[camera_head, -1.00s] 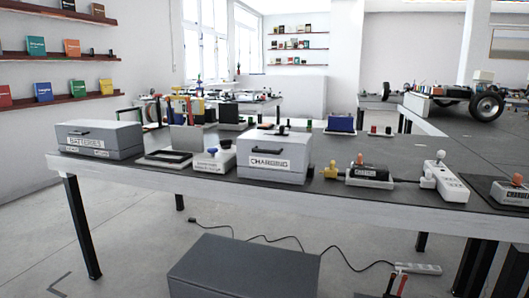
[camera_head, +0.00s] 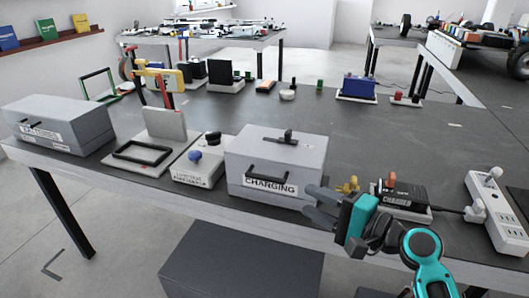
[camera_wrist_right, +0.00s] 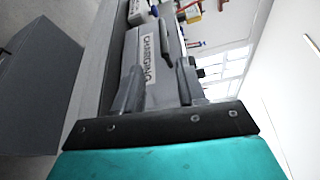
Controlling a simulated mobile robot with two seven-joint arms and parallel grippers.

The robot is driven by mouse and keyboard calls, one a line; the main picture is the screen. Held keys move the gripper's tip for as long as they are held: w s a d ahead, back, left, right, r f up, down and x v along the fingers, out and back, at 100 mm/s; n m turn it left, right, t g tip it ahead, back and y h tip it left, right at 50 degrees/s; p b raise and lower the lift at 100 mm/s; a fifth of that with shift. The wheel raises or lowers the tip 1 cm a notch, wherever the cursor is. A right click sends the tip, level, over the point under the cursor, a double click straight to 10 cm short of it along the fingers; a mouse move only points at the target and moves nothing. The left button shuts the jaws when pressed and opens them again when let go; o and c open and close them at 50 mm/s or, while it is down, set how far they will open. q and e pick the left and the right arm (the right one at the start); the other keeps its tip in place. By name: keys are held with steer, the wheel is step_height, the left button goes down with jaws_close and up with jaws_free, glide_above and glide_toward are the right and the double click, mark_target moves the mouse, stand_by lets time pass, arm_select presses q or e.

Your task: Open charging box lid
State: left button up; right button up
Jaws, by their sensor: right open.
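The grey charging box (camera_head: 277,165) stands near the front edge of the dark table, its lid shut. Its front carries a "CHARGING" label (camera_head: 270,186) and a black handle (camera_head: 266,172); another black piece (camera_head: 283,137) sits on its top. My right gripper (camera_head: 315,207) is open and empty, just in front of the box's lower right corner. In the right wrist view the fingers (camera_wrist_right: 158,88) are spread, with the label and the dark handle (camera_wrist_right: 165,42) ahead of them. My left gripper is not in view.
A grey batteries box (camera_head: 60,125) stands at the table's left. A small device with a blue knob (camera_head: 197,170) is left of the charging box. A charger (camera_head: 398,197) and a white power strip (camera_head: 497,210) lie to the right. A grey block (camera_head: 240,265) is on the floor below.

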mark_target(274, 181)
steer(key=x, duration=0.8)
steer(key=b+x, duration=0.1)
steer(key=x, duration=0.3)
steer(key=shift+w+a+r, duration=0.3)
steer(key=shift+a, duration=0.05)
steer(key=shift+c, duration=0.4)
jaws_close()
